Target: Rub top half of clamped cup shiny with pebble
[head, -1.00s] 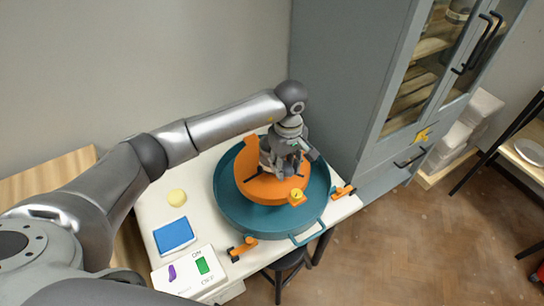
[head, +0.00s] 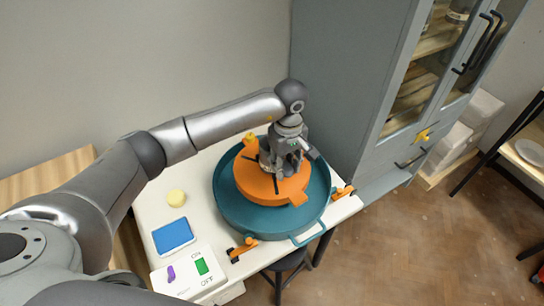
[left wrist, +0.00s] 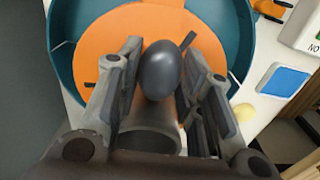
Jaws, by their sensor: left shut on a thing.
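The round orange wheel head (head: 255,194) sits in a teal basin (head: 264,223) on the white table. My left gripper (head: 285,172) is over the wheel head, pointing down. In the left wrist view my left gripper (left wrist: 163,62) is shut on a smooth dark grey oval pebble (left wrist: 162,75). A grey cylinder, apparently the cup (left wrist: 147,140), shows its open rim between the fingers, close beside the pebble. I cannot tell whether the pebble touches its wall. In the head view the gripper mostly hides cup and pebble. My right gripper is not in view.
A switch box (head: 187,283) with a green and a purple part, a blue block (head: 173,235) and a pale yellow round piece (head: 176,197) lie left of the basin. Orange clamps (head: 243,249) (head: 342,192) sit at the table edge. A grey cabinet (head: 345,80) stands behind right.

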